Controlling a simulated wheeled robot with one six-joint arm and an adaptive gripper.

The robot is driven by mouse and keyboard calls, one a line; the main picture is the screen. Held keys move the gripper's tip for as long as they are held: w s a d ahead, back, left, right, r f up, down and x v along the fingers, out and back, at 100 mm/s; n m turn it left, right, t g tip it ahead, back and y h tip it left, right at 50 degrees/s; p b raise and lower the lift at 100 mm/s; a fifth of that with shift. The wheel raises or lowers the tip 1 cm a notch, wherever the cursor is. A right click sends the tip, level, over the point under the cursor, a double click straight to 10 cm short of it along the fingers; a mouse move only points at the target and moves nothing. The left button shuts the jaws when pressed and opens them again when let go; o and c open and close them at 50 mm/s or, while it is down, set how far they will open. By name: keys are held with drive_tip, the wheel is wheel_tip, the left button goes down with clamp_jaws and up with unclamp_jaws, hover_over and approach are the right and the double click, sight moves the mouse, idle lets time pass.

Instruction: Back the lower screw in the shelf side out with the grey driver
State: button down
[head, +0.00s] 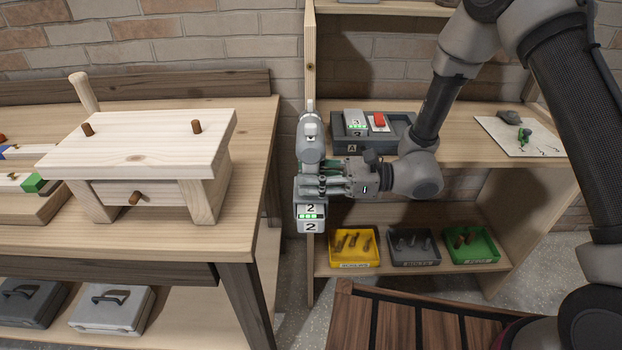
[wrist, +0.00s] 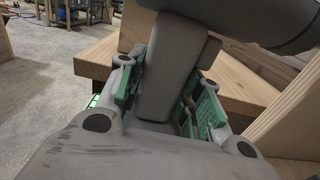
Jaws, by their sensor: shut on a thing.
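The grey driver (head: 311,128) is upright in my gripper (head: 320,178) at the left edge of the shelf unit. Its battery base (head: 311,216), marked 2 with green lights lit, hangs below my fingers. In the wrist view the driver's grey body (wrist: 168,85) fills the gap between the green-padded fingers (wrist: 165,100). The gripper is shut on it. The shelf side (head: 309,60) is a pale wooden upright, partly behind the driver. A small dark mark shows high on it. I cannot make out the lower screw, nor whether the driver's tip touches anything.
A dark charger (head: 413,128) on the upper shelf holds a battery and a red item. A paper sheet (head: 540,140) lies to the right. Yellow (head: 347,263), grey (head: 413,261) and green (head: 487,258) trays of hardware stand below. A workbench (head: 130,238) with a wooden stool-like piece (head: 140,145) stands left.

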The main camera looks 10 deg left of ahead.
drive_tip(key=shift+w, duration=0.15)
idle(0.6)
drive_tip(key=shift+w+a, duration=0.15)
drive_tip(key=shift+w, duration=0.3)
drive_tip(key=shift+w, duration=0.15)
idle(0.3)
drive_tip(key=shift+s, duration=0.7)
idle(2.6)
drive_tip(key=shift+s+d, duration=0.3)
drive_tip(key=shift+s, duration=0.4)
drive_tip(key=shift+s+d, duration=0.25)
drive_tip(key=shift+s, duration=0.4)
drive_tip(key=s+d, duration=0.2)
drive_tip(key=d, duration=0.5)
drive_tip(key=shift+s+d, duration=0.15)
drive_tip(key=shift+d, duration=0.15)
